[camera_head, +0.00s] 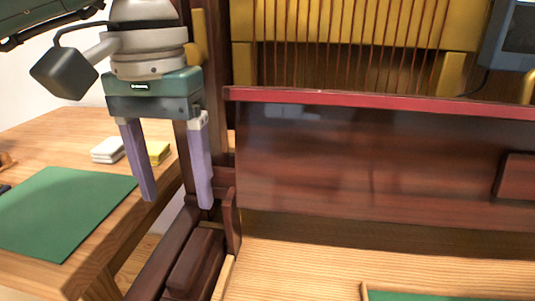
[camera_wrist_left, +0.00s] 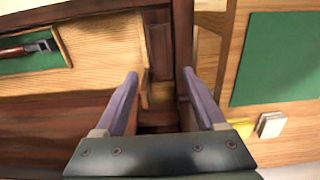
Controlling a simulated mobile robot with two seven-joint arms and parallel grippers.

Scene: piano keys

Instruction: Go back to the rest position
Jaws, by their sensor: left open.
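My left gripper (camera_head: 177,202) hangs fingers-down at the left end of the dark red-brown wooden piano (camera_head: 360,165) in the head view. Its two purple fingers are wide apart with nothing between them. In the left wrist view, the open left gripper (camera_wrist_left: 160,76) is above the piano's dark side post and end block (camera_wrist_left: 160,50). I cannot tell how high the fingertips are above the wood. My right gripper does not show in either view.
A wooden table (camera_head: 50,128) at the left bears a green mat (camera_head: 65,210), a white stack (camera_head: 107,150) and a yellow stack (camera_head: 158,152). Pale wood (camera_head: 290,270) lies before the piano panel. A dark tool (camera_wrist_left: 28,49) lies in a green-lined recess.

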